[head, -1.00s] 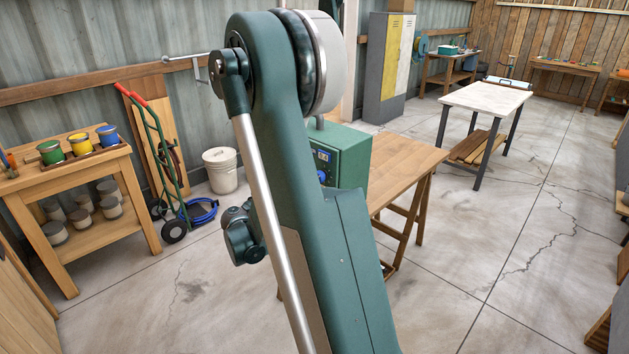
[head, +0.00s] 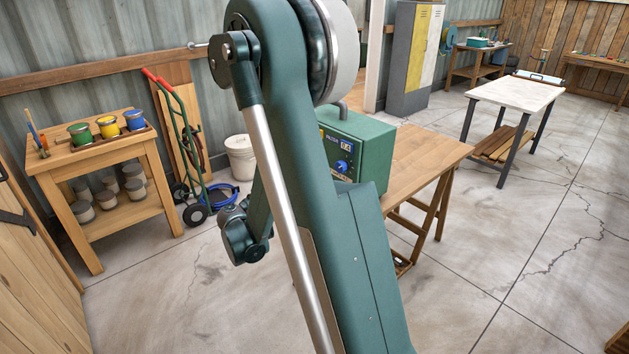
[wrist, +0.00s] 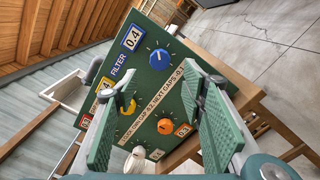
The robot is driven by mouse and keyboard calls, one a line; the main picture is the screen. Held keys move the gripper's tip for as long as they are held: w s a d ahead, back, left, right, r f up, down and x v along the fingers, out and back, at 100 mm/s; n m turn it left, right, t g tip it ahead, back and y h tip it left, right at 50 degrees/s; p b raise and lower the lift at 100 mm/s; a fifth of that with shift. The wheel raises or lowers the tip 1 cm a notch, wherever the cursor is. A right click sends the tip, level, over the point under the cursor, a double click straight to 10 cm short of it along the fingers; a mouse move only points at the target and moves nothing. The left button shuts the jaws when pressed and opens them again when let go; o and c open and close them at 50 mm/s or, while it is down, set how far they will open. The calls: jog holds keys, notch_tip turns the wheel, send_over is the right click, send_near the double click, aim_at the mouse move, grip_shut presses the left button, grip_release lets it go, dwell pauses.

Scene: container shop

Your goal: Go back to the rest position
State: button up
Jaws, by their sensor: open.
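My gripper (wrist: 158,78) is open and empty in the wrist view, its two green ribbed fingers apart. Between and beyond them is the front panel of the green control box (wrist: 188,76), tilted in the picture. It has a blue knob (wrist: 159,59), a yellow knob (wrist: 126,105), an orange knob (wrist: 165,126) and a whitish knob (wrist: 135,160). I cannot tell how far the fingers are from the panel. In the head view the green box (head: 362,138) stands on a wooden table, partly behind my arm. My gripper is not clearly visible there.
The wooden table (head: 430,158) carries the box. At left are a wooden stand (head: 100,157) with coloured paint cans, a green hand truck (head: 183,135) and a white bucket (head: 240,157). A white-topped table (head: 515,94) stands at the back right. Bare cracked floor (head: 500,250) lies between.

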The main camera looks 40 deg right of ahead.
jog(key=shift+a+r, duration=0.1)
dwell(0.6)
jog(key=s+a+m+t+y, duration=0.2)
jog(key=s+a+y, duration=0.4)
jog(key=a, duration=0.6)
jog(key=s+a+m+t+y, duration=0.2)
jog(key=s+a+y, duration=0.4)
jog(key=a, duration=0.7)
jog(key=s+a+r+m+t+y, duration=0.1)
jog(key=s+a+m+t+y, duration=0.1)
jog(key=s+a+y, duration=0.4)
jog(key=s+a+t, duration=0.1)
jog(key=s+a, duration=0.3)
jog(key=a, duration=0.2)
jog(key=shift+a+m, duration=0.3)
jog(key=shift+m, duration=0.1)
jog(key=shift+r, duration=0.1)
dwell(1.7)
